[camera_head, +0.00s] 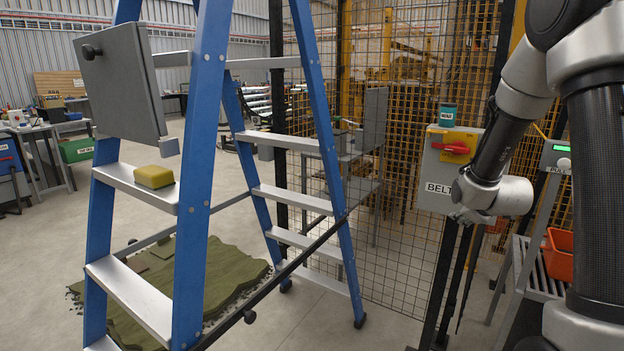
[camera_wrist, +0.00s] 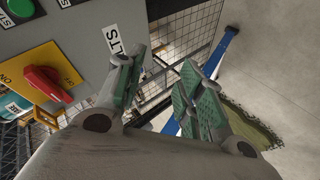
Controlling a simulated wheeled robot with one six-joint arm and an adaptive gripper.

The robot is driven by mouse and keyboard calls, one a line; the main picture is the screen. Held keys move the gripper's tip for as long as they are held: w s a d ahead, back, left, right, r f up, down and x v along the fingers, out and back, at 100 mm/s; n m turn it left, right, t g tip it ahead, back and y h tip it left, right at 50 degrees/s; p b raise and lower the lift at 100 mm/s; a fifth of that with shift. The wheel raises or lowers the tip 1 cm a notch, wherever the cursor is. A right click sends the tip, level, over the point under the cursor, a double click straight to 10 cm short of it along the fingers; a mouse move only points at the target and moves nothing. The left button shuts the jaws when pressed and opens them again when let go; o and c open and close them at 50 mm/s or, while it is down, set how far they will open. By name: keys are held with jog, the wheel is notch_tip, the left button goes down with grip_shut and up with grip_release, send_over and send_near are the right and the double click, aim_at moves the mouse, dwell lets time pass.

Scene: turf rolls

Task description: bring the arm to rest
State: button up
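My arm (camera_head: 500,140) reaches in from the right in the head view, in front of the grey control box. My gripper (camera_wrist: 160,85) shows in the wrist view with its two green-padded fingers apart and nothing between them. In the head view the fingers are mostly hidden behind the wrist. The grey box (camera_head: 436,172) carries a red rotary switch (camera_head: 451,148) on a yellow plate and a label that begins "BELT". The switch also shows at the left of the wrist view (camera_wrist: 46,86), to the left of the fingers.
A blue stepladder (camera_head: 205,130) stands at left with a yellow sponge (camera_head: 154,177) on a step. Green turf (camera_head: 215,268) lies on the floor behind it. A teal can (camera_head: 447,115) stands on the box. A mesh fence (camera_head: 400,230) and an orange bin (camera_head: 559,254) are near my arm.

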jog(key=s+a+r+m+g+y, duration=0.1)
jog(key=s+a+m+g, duration=0.25)
jog(key=s, duration=0.75)
jog(key=s+a+r+m+g+y, duration=0.1)
jog(key=s+a+r+m+g, duration=0.25)
jog(key=s, duration=0.75)
jog(key=s+a+r+m, duration=0.2)
jog(key=s+r, duration=0.7)
jog(key=s, duration=0.4)
jog(key=shift+s+a+t, duration=0.2)
jog(key=shift+t, duration=0.1)
